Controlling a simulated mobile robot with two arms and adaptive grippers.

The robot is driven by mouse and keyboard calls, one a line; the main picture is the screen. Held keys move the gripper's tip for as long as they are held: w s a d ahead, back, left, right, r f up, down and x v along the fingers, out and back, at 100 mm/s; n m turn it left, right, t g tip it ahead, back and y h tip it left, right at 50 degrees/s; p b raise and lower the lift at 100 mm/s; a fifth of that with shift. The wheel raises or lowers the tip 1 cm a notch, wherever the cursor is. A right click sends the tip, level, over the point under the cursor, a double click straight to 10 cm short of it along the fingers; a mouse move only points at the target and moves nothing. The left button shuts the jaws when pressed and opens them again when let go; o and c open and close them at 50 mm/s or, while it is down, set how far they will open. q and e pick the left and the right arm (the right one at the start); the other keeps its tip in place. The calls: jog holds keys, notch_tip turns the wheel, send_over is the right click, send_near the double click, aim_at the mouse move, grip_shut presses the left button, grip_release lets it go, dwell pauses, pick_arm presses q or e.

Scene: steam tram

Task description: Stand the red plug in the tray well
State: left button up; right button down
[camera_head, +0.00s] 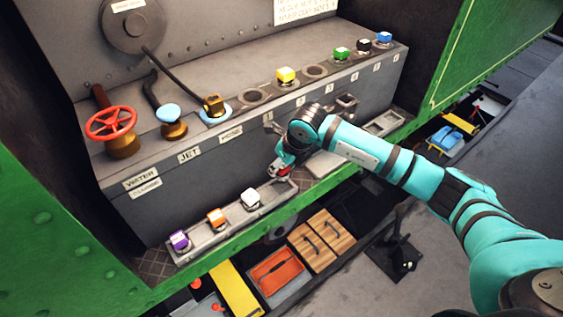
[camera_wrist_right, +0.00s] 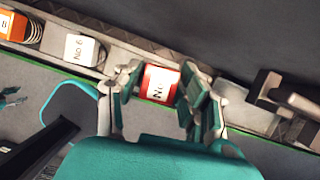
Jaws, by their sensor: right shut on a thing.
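The red plug (camera_head: 285,171) is at the right end of the long grey tray (camera_head: 226,231). My right gripper (camera_head: 279,170) is shut on it, and the arm covers part of it. In the right wrist view the red plug (camera_wrist_right: 159,82), with a white "No" label, sits between the two fingers (camera_wrist_right: 158,95). The fingers hide its sides, and I cannot tell whether its base touches the well floor. White (camera_head: 250,198), orange (camera_head: 216,217) and purple (camera_head: 180,239) plugs stand in the tray to the left. My left gripper is not in view.
The bench above holds a red valve wheel (camera_head: 111,122), brass fittings and several plugs, including a yellow one (camera_head: 286,75). A dark bracket (camera_wrist_right: 277,94) sticks out to the right of my gripper. The green ledge (camera_head: 230,247) runs along the tray's front.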

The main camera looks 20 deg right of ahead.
jog(key=shift+f+b, duration=0.45)
jog(key=shift+f, duration=0.5)
jog(key=shift+f+b, duration=1.2)
jog(key=shift+f, duration=0.2)
grip_release()
jog(key=shift+r, duration=0.2)
jog(key=shift+r+p, duration=0.75)
jog(key=shift+r, duration=0.3)
